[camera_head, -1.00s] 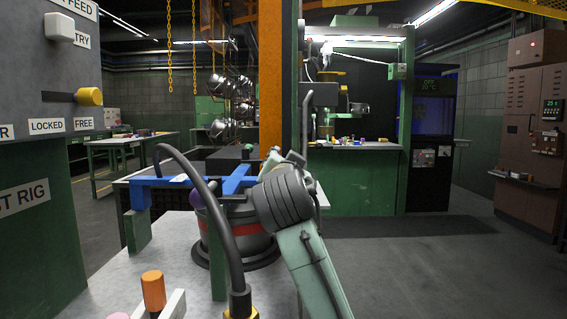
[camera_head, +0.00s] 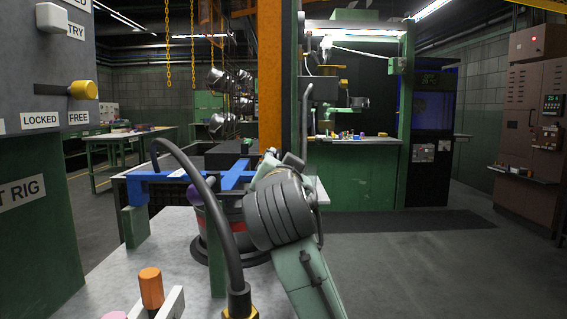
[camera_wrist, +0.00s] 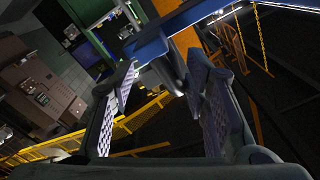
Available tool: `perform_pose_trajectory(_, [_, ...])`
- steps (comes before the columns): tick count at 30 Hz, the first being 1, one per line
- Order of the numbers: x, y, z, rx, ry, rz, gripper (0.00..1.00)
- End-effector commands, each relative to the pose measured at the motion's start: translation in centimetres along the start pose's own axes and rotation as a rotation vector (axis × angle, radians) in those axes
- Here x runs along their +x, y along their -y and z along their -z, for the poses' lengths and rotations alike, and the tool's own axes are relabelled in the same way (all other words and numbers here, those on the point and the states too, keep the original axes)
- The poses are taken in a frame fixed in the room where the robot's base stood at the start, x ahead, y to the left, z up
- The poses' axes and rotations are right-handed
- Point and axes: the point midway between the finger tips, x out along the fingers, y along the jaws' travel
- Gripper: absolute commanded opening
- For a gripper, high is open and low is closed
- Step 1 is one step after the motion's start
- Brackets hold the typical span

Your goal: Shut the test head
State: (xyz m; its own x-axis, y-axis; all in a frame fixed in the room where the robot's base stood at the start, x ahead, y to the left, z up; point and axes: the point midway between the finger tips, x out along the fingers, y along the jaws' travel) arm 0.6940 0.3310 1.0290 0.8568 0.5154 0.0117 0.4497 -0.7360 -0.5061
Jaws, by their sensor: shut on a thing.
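The test head is a blue frame (camera_head: 238,176) above a dark round pot with a red band (camera_head: 232,228) on the light bench top, in the head view. My arm hides the frame's right part. My gripper (camera_wrist: 160,85) shows in the wrist view, its two padded fingers around a grey part just below a blue bar (camera_wrist: 185,22). It is shut on that part, which seems to belong to the test head. My wrist hides the fingers in the head view.
A black hose (camera_head: 222,235) arches in front of the frame. An orange-capped peg (camera_head: 151,288) stands at the bench front. A grey panel with a yellow-knobbed lever (camera_head: 83,90) is at the left. An orange post (camera_head: 270,75) rises behind. The floor at right is clear.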

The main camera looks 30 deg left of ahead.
Motion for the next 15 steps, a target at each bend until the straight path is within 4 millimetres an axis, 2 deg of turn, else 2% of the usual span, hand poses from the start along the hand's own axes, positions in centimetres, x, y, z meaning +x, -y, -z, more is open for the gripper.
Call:
perform_pose_trajectory(1, [-1.5, 0.2, -0.8, -0.003, 0.013, 0.006, 0.32])
perform_pose_trajectory(6, [-4.6, 0.1, -0.1, 0.001, 0.001, 0.004, 0.32])
perform_pose_trajectory(10, [-6.0, 0.1, 0.2, 0.002, -0.005, 0.004, 0.32])
perform_pose_trajectory(15, [-6.7, 0.1, 0.4, 0.003, -0.008, 0.002, 0.32])
